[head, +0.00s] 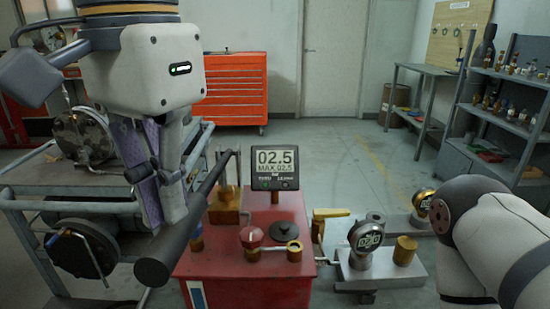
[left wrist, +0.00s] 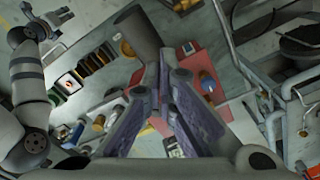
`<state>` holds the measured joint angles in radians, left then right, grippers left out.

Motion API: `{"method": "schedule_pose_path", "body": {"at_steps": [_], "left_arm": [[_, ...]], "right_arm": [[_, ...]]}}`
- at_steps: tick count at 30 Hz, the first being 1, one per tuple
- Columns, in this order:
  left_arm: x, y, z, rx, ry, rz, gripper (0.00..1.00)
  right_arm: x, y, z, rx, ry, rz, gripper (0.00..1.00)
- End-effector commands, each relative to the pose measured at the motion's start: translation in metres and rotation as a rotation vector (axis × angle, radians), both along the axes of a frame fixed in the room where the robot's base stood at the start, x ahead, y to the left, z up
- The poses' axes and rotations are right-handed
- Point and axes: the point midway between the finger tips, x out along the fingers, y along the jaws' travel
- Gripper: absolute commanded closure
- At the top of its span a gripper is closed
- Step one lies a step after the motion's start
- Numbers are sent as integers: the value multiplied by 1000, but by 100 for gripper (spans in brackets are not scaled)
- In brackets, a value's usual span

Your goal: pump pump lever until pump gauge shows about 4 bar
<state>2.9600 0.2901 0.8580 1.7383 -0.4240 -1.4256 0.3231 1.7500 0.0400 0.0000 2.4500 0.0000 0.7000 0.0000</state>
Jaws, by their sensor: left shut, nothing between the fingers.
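The pump gauge (head: 275,160) is a digital display on the red pump unit (head: 250,272). It reads 02.5, with MAX 02.5 below. The pump lever (head: 203,186) is a dark bar slanting down toward me, with a thick grip at its near end. The grip (left wrist: 138,32) also shows at the top of the left wrist view. My left gripper (head: 168,220) points down right beside the lever, its purple-grey fingers shut and empty; I cannot tell whether they touch it. My right gripper (left wrist: 58,30) shows small in the left wrist view, its fingers apart.
A red knob (head: 251,237) sits on the pump unit. A round gauge (head: 366,235) and brass fittings stand to its right on a grey block (head: 380,271). A grey cart (head: 70,175) stands close on the left. The floor behind is clear up to an orange tool cabinet (head: 236,88).

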Motion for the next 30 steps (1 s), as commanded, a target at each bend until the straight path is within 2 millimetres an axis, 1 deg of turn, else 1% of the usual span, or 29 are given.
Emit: {"method": "schedule_pose_path", "body": {"at_steps": [5,21,30], "left_arm": [[0,0,-4,2,1,0,100],[0,0,-42,2,1,0,100],[1,0,-39,-1,-1,0,100]], "right_arm": [[0,0,0,0,0,0,65],[0,0,0,0,0,0,65],[0,0,0,0,0,0,65]]}}
